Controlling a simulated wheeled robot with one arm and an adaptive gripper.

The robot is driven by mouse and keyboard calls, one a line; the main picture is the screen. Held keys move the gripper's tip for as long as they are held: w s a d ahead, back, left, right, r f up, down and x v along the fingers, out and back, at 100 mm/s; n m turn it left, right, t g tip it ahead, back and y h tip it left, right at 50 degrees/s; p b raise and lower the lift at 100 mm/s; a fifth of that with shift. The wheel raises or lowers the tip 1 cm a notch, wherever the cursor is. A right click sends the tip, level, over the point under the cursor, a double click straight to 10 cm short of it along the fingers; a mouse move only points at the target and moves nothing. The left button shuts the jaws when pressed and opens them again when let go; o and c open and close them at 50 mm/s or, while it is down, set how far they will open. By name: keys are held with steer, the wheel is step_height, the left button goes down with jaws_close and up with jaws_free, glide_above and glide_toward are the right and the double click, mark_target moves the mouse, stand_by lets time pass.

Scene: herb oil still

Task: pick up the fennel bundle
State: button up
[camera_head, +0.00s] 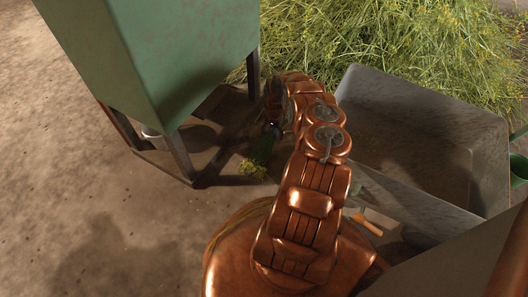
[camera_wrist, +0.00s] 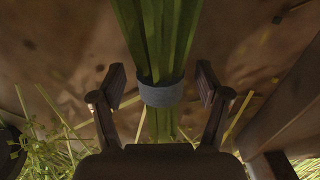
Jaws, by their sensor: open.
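The fennel bundle (camera_head: 263,147) shows in the head view as green stalks with yellow flower tips, on the ground beside the legs of the green hopper. In the wrist view the bundle's green stalks (camera_wrist: 160,30) run up the middle, with a grey band (camera_wrist: 160,93) around them. My gripper (camera_wrist: 160,82) is open, with one finger on each side of the stalks near the band. Gaps show between both fingers and the stalks. In the head view my arm hides part of the bundle and most of the gripper.
The green hopper (camera_head: 160,50) stands on dark metal legs (camera_head: 181,157) at the left of the bundle. A grey trough (camera_head: 400,130) is right of my arm. A heap of cut herb (camera_head: 390,40) lies behind. An orange-handled tool (camera_head: 367,224) lies near the trough. Bare ground is free at left.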

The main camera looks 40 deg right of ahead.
steer(key=c, duration=1.2)
steer(key=shift+o, duration=0.2)
